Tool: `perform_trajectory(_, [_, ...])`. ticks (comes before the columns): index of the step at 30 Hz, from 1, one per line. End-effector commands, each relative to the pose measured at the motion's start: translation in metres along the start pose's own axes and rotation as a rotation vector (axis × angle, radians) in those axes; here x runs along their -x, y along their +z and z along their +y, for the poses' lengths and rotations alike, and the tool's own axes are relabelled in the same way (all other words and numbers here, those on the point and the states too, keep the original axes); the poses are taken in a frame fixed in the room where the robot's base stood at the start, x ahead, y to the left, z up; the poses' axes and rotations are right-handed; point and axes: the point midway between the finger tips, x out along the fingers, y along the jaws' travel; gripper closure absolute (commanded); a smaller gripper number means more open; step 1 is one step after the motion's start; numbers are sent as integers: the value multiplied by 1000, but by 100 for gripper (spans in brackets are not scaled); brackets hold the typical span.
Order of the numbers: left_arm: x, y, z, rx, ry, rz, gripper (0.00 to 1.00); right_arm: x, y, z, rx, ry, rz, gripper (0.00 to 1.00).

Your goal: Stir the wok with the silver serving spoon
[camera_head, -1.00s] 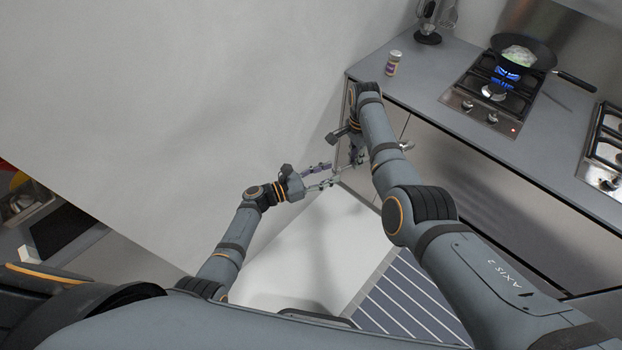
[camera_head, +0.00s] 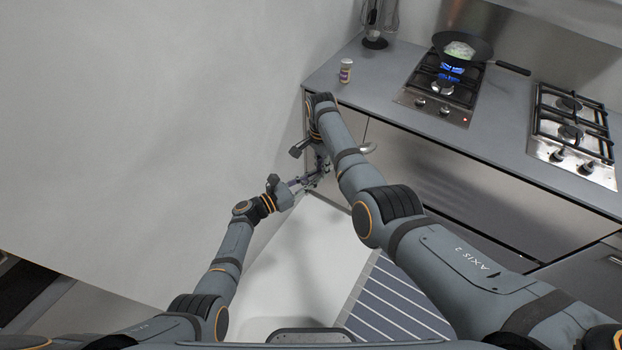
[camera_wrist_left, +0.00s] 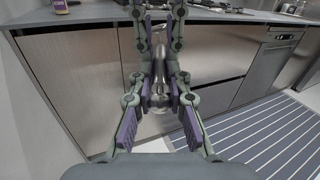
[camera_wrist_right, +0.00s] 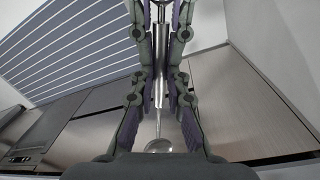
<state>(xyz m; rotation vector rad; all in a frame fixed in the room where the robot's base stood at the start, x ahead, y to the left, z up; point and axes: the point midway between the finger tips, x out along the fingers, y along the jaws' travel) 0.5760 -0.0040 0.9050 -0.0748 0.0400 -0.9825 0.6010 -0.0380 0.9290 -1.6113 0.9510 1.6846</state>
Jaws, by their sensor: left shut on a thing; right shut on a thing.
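The black wok (camera_head: 480,55) stands on a lit burner of the left hob, with pale green and white food in it and its handle pointing right. The silver serving spoon (camera_wrist_right: 158,95) is held between my two grippers, which face each other closely. Its bowl (camera_wrist_right: 158,146) lies toward the bottom of the right wrist view and also shows beside my right arm in the head view (camera_head: 368,148). My left gripper (camera_head: 300,184) and right gripper (camera_head: 321,168) are both shut on the spoon, low in front of the counter's left end. The fingers partly hide the handle.
A small jar (camera_head: 345,71) stands near the counter's left front edge, with a utensil stand (camera_head: 375,42) behind it. A second hob (camera_head: 572,135) is at right. A grey wall (camera_head: 150,120) rises on the left. A striped runner (camera_head: 395,300) lies on the floor.

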Motion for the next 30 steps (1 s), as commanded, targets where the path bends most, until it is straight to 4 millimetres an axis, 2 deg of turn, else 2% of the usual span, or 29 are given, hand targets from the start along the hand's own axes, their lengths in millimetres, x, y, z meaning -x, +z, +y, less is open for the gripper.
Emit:
perform_trajectory(3, [0,0,0,0,1,0,100,0,0,0,0,0,0,100])
perform_trajectory(4, [0,0,0,0,1,0,100,0,0,0,0,0,0,84])
perform_trajectory(9, [0,0,0,0,0,0,100,0,0,0,0,0,0,60])
perform_trajectory(20, [0,0,0,0,0,0,100,5,0,0,0,0,0,60])
perform_trajectory(23, [0,0,0,0,0,0,100,20,0,-1,0,-3,1,60])
perform_trajectory(30, [0,0,0,0,0,0,100,79,0,-1,0,-3,2,60])
